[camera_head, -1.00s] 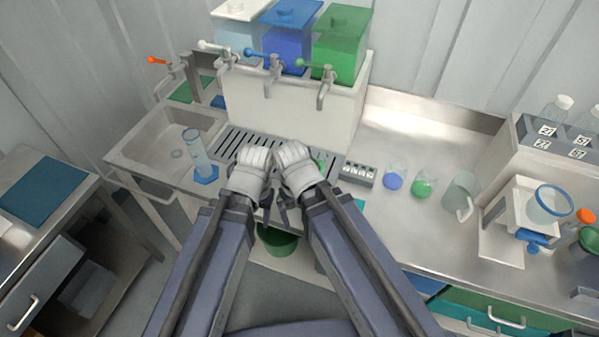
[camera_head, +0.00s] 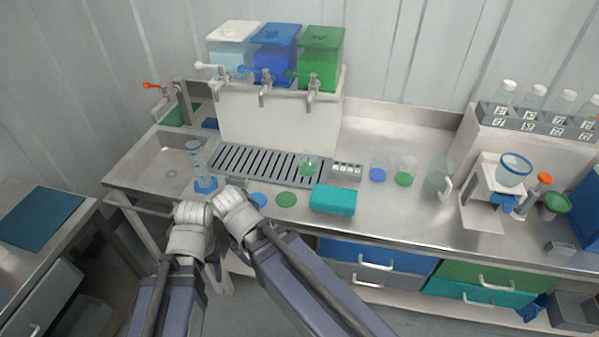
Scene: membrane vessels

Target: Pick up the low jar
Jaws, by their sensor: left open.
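Several small clear vessels stand on the steel counter, and I cannot tell for sure which one is the low jar. A small vessel with green liquid (camera_head: 309,167) stands at the right end of the slotted drain grille. To its right are a vessel with blue liquid (camera_head: 379,170), one with green liquid (camera_head: 405,172) and a clear handled jug (camera_head: 438,179). My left gripper (camera_head: 193,212) and my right gripper (camera_head: 229,199) are side by side at the counter's front edge, left of these vessels. My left gripper is open and touches none of them. The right gripper's fingertips are hidden.
A clear cylinder on a blue foot (camera_head: 199,168) stands by the sink, close beyond my grippers. A teal box (camera_head: 333,200) and a green disc (camera_head: 286,199) lie near the front edge. The taps of the coloured tanks (camera_head: 321,57) overhang the grille (camera_head: 262,163).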

